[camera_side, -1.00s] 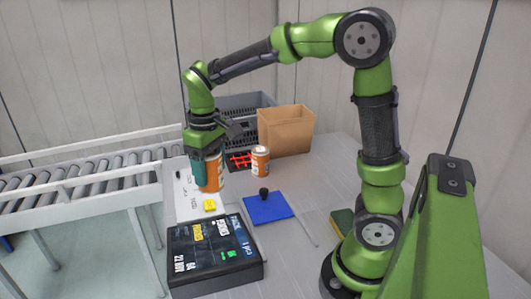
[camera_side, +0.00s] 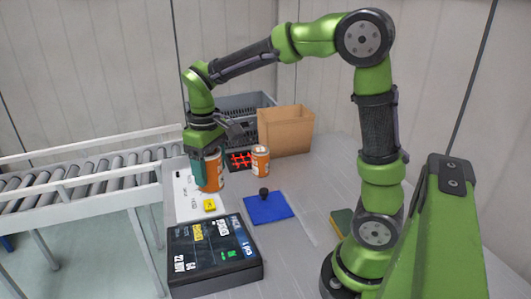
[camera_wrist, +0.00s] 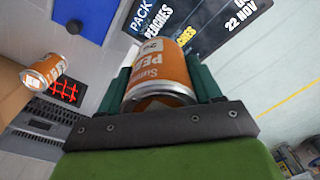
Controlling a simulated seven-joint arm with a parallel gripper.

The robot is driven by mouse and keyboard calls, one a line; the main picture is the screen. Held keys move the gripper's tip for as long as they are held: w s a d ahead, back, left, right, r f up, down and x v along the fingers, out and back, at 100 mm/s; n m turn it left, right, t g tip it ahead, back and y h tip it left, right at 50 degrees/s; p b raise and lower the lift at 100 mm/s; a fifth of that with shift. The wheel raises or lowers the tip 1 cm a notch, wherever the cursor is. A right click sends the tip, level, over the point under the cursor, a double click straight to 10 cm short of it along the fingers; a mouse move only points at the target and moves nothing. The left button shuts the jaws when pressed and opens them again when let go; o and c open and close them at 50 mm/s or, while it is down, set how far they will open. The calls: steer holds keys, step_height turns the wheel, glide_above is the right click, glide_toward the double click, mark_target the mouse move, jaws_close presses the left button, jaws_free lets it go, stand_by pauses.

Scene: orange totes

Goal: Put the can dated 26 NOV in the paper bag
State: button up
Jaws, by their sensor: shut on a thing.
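My gripper (camera_side: 207,170) is shut on an orange can (camera_side: 214,173) with a white label band, above or on the white sheet at the table's left. In the wrist view the held can (camera_wrist: 160,72) lies between the teal fingers, its label partly reading "PEA". A second orange can (camera_side: 260,161) stands apart to the right, and it also shows in the wrist view (camera_wrist: 48,72). I cannot read a date on either can. The brown paper bag (camera_side: 286,132) stands open-topped behind the second can.
A grey crate (camera_side: 238,106) stands behind, with a red-and-black grid (camera_side: 240,160) in front of it. A blue pad (camera_side: 267,208) with a black knob, a yellow tag (camera_side: 210,205) and a dark display box (camera_side: 213,254) lie nearer. A roller conveyor (camera_side: 90,177) runs left.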

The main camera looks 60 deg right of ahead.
steer(key=shift+d+f, duration=0.15)
steer(key=shift+d, duration=0.15)
steer(key=w+d+f+m, duration=0.2)
steer(key=d+m, duration=0.8)
steer(key=m, duration=0.7)
steer(key=w+d+f+m, duration=0.3)
steer(key=d+m, duration=0.7)
steer(key=m, duration=0.8)
steer(key=shift+w+d+f, duration=0.2)
steer(key=shift+w+f, duration=0.1)
steer(key=shift+f, duration=0.15)
steer(key=shift+f, duration=4.8)
